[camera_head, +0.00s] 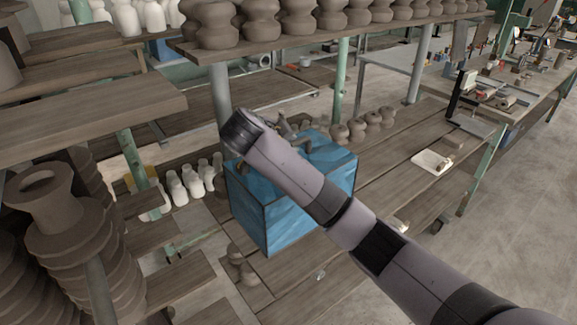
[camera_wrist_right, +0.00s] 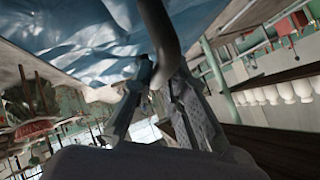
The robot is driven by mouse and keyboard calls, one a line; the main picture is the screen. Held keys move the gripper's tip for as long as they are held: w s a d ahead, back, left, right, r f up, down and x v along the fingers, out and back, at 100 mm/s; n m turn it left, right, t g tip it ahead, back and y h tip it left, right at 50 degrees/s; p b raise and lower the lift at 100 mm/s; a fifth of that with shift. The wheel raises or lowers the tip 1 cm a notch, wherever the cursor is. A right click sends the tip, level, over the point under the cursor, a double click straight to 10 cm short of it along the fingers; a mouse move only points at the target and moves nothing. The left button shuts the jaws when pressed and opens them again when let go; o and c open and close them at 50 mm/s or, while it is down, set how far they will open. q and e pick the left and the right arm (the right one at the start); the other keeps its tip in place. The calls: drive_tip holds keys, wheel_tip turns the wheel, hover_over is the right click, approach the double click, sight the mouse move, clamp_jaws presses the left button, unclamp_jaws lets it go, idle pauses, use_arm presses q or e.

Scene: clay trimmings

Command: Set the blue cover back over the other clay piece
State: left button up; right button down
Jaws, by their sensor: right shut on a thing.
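The blue cover (camera_head: 312,212) is a box-shaped blue piece above the wooden shelf in the head view; I cannot tell whether its lower edge touches the boards. My right gripper (camera_head: 290,132) is at the top of the cover, partly hidden behind my forearm. In the right wrist view my right gripper (camera_wrist_right: 160,88) is shut on a grey bent handle (camera_wrist_right: 163,35), with the blue cover's surface (camera_wrist_right: 80,35) beside it. A small brown clay piece (camera_head: 241,266) stands uncovered at the cover's front left. What is under the cover is hidden. My left gripper is not in view.
Several brown clay pieces (camera_head: 358,126) stand behind the cover to the right. White vases (camera_head: 190,182) stand to the left. A shelf (camera_head: 330,30) of pots hangs above, on posts. A white tray (camera_head: 432,162) lies to the right, with bare boards between.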

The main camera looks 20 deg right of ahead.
wheel_tip(320, 180, down, 3)
wheel_tip(320, 180, down, 4)
drive_tip(key=shift+r+p, duration=0.25)
drive_tip(key=shift+p, duration=0.45)
drive_tip(key=shift+f, duration=0.4)
drive_tip(key=c, duration=1.9)
unclamp_jaws()
drive_tip(key=o, duration=0.3)
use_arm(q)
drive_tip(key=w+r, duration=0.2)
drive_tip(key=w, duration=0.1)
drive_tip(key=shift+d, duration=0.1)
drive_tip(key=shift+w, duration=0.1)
use_arm(e)
drive_tip(key=shift+s, duration=0.1)
